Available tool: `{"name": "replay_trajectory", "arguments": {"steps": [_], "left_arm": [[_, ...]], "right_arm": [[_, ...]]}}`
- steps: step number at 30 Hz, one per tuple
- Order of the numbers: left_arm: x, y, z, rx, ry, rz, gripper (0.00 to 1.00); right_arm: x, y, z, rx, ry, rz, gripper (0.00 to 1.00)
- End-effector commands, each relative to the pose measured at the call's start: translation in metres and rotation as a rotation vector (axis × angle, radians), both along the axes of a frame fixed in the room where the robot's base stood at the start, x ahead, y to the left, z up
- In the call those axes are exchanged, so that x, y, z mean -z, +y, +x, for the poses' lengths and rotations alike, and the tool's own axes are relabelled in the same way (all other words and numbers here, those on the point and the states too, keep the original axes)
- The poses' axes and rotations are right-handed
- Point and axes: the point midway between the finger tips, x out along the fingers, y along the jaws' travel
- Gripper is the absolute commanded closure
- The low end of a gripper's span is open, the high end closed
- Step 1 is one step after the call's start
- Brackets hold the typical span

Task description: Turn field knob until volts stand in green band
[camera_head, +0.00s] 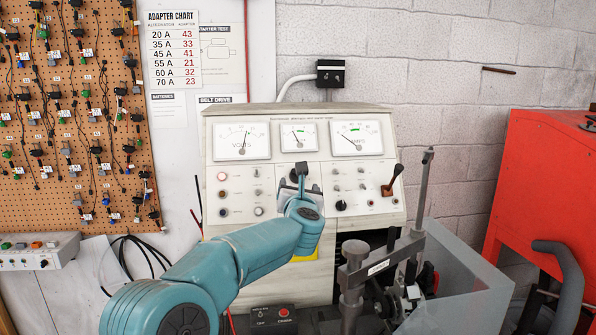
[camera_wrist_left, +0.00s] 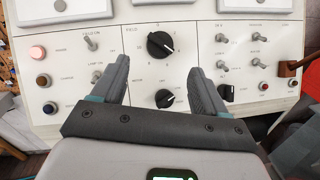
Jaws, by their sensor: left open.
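The field knob (camera_wrist_left: 160,44) is a round black knob with a white pointer mark, beside the FIELD label on the white panel. My left gripper (camera_wrist_left: 160,67) is open, one finger to each side and just below the field knob. I cannot tell whether it touches the panel. In the head view my left gripper (camera_head: 299,181) is in front of the panel's middle and hides the knob area. The volts meter (camera_head: 242,142) is at the panel's upper left, its needle near the middle of the scale. Its green band is too small to judge. My right gripper is not in view.
A second black knob (camera_wrist_left: 165,98) sits lower between my fingers. Toggle switches (camera_wrist_left: 222,65) stand to the right, and a lit red lamp (camera_wrist_left: 37,53) is at the left. A lever (camera_head: 392,180) sticks out at the panel's right. A dark clamp post (camera_head: 352,275) stands in front.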

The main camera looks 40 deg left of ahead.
Motion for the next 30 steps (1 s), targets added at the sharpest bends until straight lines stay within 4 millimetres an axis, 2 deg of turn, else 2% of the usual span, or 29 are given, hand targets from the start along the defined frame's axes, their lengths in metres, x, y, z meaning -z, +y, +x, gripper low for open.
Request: {"name": "replay_trajectory", "arguments": {"steps": [1, 9, 15, 23, 28, 30], "left_arm": [[-0.005, 0.009, 0.010, -0.003, 0.002, -0.001, 0.27], [-0.004, 0.045, 0.047, 0.000, 0.001, -0.001, 0.27], [-0.001, 0.054, 0.056, 0.001, 0.001, -0.001, 0.27], [0.000, 0.056, 0.057, 0.000, 0.000, 0.000, 0.27], [0.000, 0.055, 0.057, 0.000, 0.000, 0.000, 0.79], [0.000, 0.055, 0.057, 0.000, 0.000, 0.000, 0.82]], "right_arm": [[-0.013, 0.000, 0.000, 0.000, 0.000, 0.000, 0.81], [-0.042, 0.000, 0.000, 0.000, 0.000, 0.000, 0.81], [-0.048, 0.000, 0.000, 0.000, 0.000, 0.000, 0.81], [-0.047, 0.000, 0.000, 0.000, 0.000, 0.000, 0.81], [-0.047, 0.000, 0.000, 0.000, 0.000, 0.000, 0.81], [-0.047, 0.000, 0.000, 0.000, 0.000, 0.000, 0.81]]}}
